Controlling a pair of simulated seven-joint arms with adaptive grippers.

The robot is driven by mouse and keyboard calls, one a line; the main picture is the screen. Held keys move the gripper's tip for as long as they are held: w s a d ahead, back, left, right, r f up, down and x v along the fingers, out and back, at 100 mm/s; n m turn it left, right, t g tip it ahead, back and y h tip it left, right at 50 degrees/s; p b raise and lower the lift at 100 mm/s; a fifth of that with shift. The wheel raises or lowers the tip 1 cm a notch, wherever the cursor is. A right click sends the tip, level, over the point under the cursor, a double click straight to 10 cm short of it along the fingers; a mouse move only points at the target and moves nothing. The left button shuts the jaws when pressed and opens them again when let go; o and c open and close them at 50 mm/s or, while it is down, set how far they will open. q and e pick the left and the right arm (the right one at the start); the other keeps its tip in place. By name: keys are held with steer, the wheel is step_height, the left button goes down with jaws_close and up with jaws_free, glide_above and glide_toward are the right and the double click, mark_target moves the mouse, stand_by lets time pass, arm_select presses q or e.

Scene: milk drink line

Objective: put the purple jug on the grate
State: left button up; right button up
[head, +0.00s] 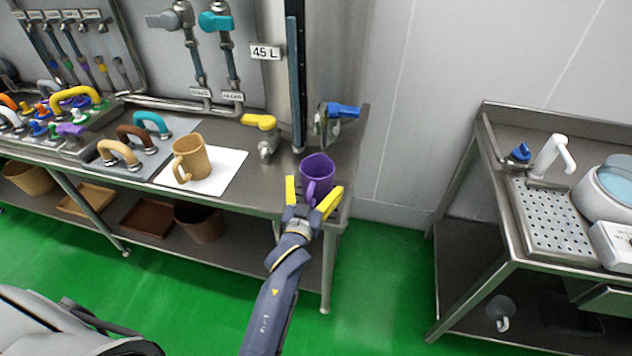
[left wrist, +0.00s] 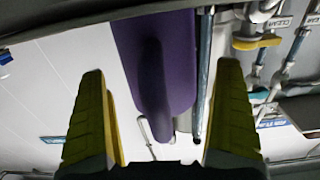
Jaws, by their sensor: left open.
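The purple jug (head: 317,174) stands upright at the right end of the long steel bench in the head view, its handle turned toward my gripper. My left gripper (head: 314,196) is open, with its yellow fingers to either side of the jug's handle side. In the left wrist view the jug (left wrist: 158,60) and its handle show between the open fingers (left wrist: 160,120), with gaps on both sides. The perforated steel grate (head: 555,222) is on the separate bench at right, bare. My right gripper is not in view.
A tan jug (head: 190,160) stands on a white sheet (head: 232,168) left of the purple one. A yellow-handled valve (head: 262,128) and a blue-handled valve (head: 340,112) are behind. A white tap (head: 552,155) rises behind the grate. A green-floored gap separates the benches.

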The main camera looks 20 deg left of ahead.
arm_select(q)
steer(key=s, duration=0.9)
steer(key=s+d+f+m+g+h, duration=0.1)
steer(key=d+f+g, duration=0.1)
steer(key=f, duration=1.1)
steer(key=s+d+f+m+g+h, duration=0.1)
steer(key=d+f+g, duration=0.15)
steer(key=f, duration=0.95)
steer(key=s+f+m+g, duration=0.1)
steer(key=s+f+g, duration=0.1)
steer(key=s+f, duration=0.5)
steer(key=s+f+g, duration=0.2)
steer(key=s+f, duration=0.1)
steer(key=f, duration=0.9)
steer(key=s+a+f+g, duration=0.2)
steer(key=s+f, duration=0.5)
steer(key=s, duration=0.1)
steer(key=s+a+f+g, duration=0.2)
steer(key=s+a+f, duration=0.1)
steer(key=s+f, duration=0.4)
steer(key=s+a+f+g, duration=0.2)
steer(key=s+a+f, duration=0.1)
steer(key=s, duration=0.6)
steer(key=s+a+f+m+g+y, duration=0.1)
steer(key=s+a+f, duration=0.3)
steer(key=s, duration=0.6)
steer(key=shift+s+g, duration=0.15)
steer(key=shift+g, duration=0.4)
